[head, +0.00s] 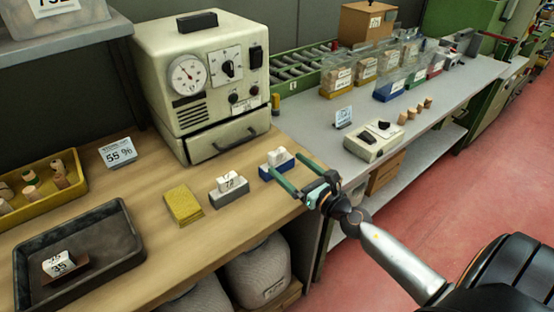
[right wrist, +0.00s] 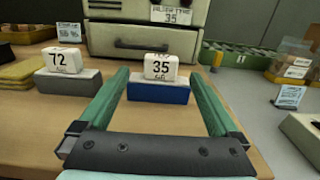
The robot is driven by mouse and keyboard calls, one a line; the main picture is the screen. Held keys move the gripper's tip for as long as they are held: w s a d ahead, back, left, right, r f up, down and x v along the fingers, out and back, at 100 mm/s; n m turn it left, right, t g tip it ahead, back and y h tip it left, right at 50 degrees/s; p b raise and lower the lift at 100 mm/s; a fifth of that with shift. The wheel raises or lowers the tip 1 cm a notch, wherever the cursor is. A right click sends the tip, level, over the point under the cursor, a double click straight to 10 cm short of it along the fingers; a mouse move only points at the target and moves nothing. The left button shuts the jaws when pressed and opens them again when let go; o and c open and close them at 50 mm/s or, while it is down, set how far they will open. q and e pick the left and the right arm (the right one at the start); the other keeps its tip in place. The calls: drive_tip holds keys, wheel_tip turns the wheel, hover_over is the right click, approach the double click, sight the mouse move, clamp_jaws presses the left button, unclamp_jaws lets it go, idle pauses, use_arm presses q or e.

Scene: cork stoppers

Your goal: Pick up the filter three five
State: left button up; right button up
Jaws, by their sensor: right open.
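The filter marked 35 is a small white block (right wrist: 160,66) seated on a blue holder (right wrist: 158,92) on the wooden bench. In the head view the filter (head: 277,156) sits on its blue holder (head: 266,172), just beyond my right gripper. My right gripper (head: 287,169) is open, its two green fingers reaching toward the filter. In the right wrist view its fingers (right wrist: 157,86) lie on either side of the blue holder, with nothing held between them. Whether they touch the holder, I cannot tell. My left gripper is not in view.
A white block marked 72 (head: 231,182) sits on a grey holder left of the filter, beside a yellow pad (head: 184,204). A cream machine (head: 207,80) stands behind. A black tray (head: 112,232) at left holds another numbered white block (head: 58,263). The grey table is at right.

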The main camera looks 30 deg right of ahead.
sight(280, 157)
drive_tip(key=shift+w+a+f, duration=0.1)
drive_tip(key=shift+w, duration=1)
drive_tip(key=shift+w+f, duration=0.1)
drive_tip(key=shift+w, duration=0.95)
drive_tip(key=shift+c, duration=0.3)
drive_tip(key=c, duration=1.4)
drive_tip(key=shift+r, duration=0.15)
